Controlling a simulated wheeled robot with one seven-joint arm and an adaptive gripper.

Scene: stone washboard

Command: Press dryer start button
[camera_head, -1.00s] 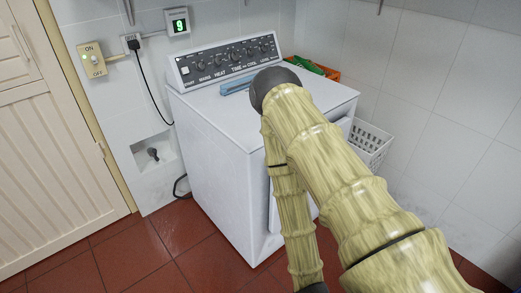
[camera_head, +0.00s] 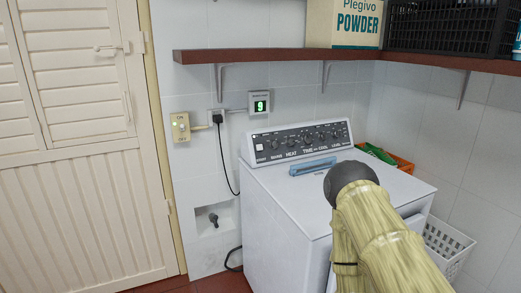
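The white dryer (camera_head: 285,215) stands against the tiled back wall, right of the door. Its dark control panel (camera_head: 300,141) along the back carries a row of black knobs and a small white square start button (camera_head: 259,147) at the left end. A blue flat object (camera_head: 312,166) lies on top in front of the panel. My arm, with bamboo-like links and a dark rounded joint, reaches up from the bottom right in front of the dryer. My gripper does not show.
A wooden shelf (camera_head: 290,54) runs above the dryer, holding a powder box (camera_head: 343,24) and a black crate (camera_head: 440,28).

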